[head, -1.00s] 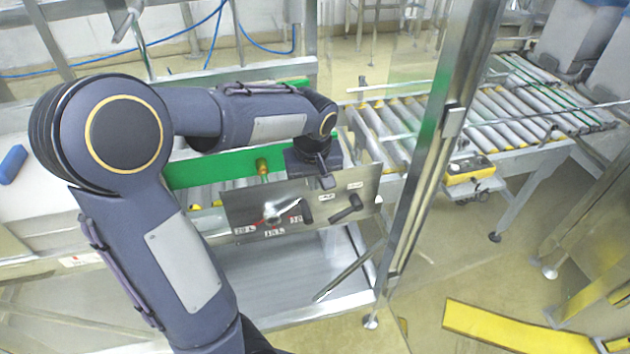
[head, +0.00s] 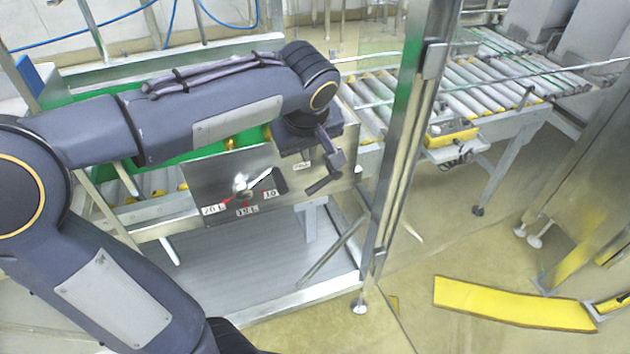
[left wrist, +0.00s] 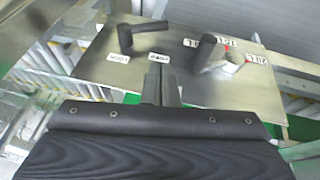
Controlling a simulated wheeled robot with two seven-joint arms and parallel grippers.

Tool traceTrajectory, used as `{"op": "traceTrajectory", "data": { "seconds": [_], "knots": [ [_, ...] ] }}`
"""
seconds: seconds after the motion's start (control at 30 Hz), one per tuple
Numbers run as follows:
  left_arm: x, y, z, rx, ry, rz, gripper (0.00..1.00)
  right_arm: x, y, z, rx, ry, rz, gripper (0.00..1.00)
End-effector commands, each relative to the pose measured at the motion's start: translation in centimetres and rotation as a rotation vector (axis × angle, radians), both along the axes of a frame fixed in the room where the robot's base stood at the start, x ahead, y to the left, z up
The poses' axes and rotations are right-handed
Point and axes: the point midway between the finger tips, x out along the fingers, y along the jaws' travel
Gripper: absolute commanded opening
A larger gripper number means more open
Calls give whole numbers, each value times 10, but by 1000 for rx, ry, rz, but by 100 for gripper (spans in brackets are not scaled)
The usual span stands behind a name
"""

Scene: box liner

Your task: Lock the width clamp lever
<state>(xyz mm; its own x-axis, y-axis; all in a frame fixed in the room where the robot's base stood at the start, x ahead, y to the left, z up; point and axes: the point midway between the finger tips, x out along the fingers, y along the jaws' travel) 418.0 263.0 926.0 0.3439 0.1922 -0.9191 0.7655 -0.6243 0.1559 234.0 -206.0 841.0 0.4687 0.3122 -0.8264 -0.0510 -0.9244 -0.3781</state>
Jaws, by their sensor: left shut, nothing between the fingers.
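The black clamp lever (head: 325,182) sits on the right part of a steel panel (head: 215,182). It also shows in the left wrist view (left wrist: 140,38), above two small white labels whose text I cannot read surely. The gripper hides part of the panel. My right gripper is not in view.
A dial with a silver pointer (head: 243,184) and a black handle (left wrist: 210,52) sits beside the lever, with several number labels. A steel post (head: 402,150) stands close to the right. Roller conveyors (head: 480,90) lie behind. A yellow control box (head: 452,134) hangs there.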

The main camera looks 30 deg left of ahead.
Motion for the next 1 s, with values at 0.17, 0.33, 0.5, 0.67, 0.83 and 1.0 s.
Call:
{"op": "traceTrajectory", "data": {
  "seconds": [0.17,0.33,0.5,0.67,0.83,1.0],
  "knots": [
    [2,1,-7,0,3,-1,0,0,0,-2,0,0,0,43],
    [10,6,-33,0,6,0,0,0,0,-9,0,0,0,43],
    [23,14,-68,1,7,1,0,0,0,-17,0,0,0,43],
    [34,20,-98,0,6,0,0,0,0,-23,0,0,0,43],
    [46,16,-118,0,5,-2,0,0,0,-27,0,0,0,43],
    [52,14,-127,-1,2,0,0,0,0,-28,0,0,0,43]
  ]
}}
